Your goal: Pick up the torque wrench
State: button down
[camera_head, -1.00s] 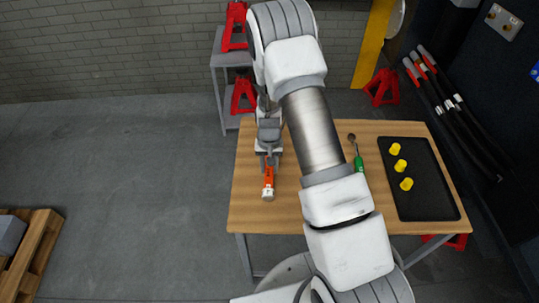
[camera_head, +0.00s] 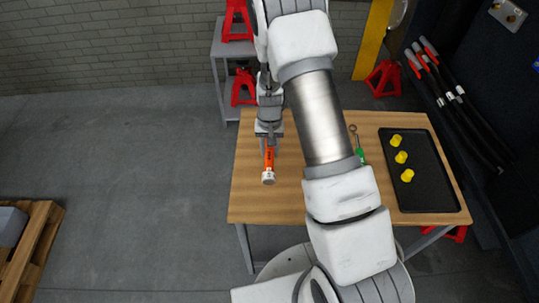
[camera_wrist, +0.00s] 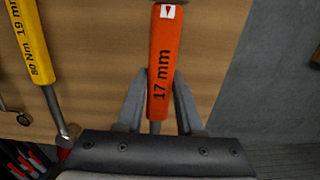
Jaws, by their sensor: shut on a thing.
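The torque wrench has an orange handle marked "17 mm" (camera_wrist: 164,60) and lies between my fingers in the wrist view. In the head view its orange handle (camera_head: 269,157) points toward the front of the table, with a pale round end. My gripper (camera_wrist: 159,82) is shut on the handle; it also shows in the head view (camera_head: 268,138). The wrench's far part is hidden by my gripper and arm. A second wrench with a yellow handle marked "80 Nm 19 mm" (camera_wrist: 33,40) lies at the left in the wrist view.
The wooden table (camera_head: 250,205) is clear at its front left. A green-handled tool (camera_head: 360,155) lies right of my arm. A black tray (camera_head: 428,200) holds three yellow pieces (camera_head: 401,157). A grey shelf (camera_head: 235,47) with red stands is behind the table.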

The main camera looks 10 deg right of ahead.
jog(key=s+d+r, duration=0.1)
jog(key=d+r, duration=0.2)
jog(key=d, duration=0.2)
jog(key=s+d+r+b, duration=0.1)
jog(key=d+r, duration=0.3)
jog(key=d, duration=0.2)
jog(key=shift+s+d, duration=0.15)
jog(key=shift+d, duration=0.1)
jog(key=c, duration=1.2)
grip_release()
jog(key=shift+c, duration=0.2)
grip_shut()
